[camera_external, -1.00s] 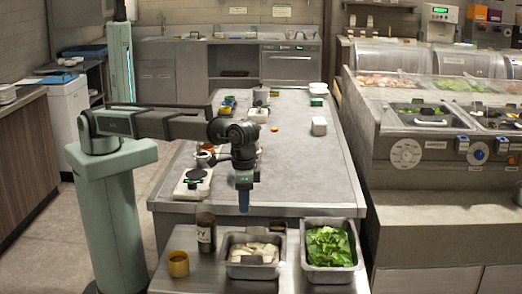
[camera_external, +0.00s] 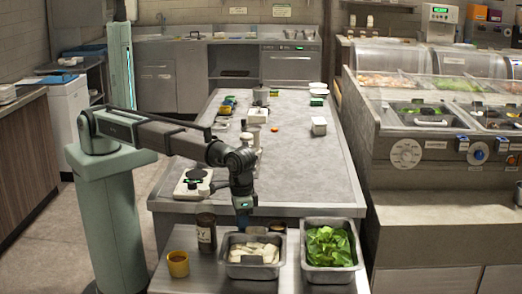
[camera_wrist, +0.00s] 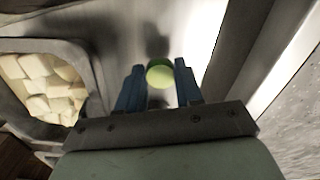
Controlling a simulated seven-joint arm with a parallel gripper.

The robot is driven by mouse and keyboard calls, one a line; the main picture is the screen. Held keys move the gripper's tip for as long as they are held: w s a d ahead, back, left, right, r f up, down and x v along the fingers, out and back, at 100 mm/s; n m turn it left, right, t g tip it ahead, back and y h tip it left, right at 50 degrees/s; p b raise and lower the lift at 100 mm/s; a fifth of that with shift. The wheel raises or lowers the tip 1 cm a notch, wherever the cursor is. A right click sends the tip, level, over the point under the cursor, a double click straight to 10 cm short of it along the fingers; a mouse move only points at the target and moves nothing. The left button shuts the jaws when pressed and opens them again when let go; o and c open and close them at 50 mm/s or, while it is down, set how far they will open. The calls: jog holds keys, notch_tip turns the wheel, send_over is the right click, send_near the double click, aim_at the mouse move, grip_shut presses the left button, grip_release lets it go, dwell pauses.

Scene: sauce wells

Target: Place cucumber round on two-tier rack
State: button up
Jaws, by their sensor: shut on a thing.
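A light green cucumber round (camera_wrist: 159,75) is between the blue fingertips of my gripper (camera_wrist: 160,82) in the wrist view. My gripper is shut on it. In the outside view, my gripper (camera_external: 243,216) points down at the back edge of the front steel counter, just behind the tray of pale pieces; the round cannot be made out there. I cannot pick out a two-tier rack in either view.
The tray of pale pieces (camera_external: 230,268) and a tray of green leaves (camera_external: 308,276) stand on the front counter. A dark bottle (camera_external: 206,235) and a yellow cup (camera_external: 178,264) are left. The long table (camera_external: 300,175) has much bare surface.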

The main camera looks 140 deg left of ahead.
jog(key=shift+f, duration=1)
jog(key=o, duration=1)
jog(key=shift+f, duration=0.1)
notch_tip(320, 180, up, 12)
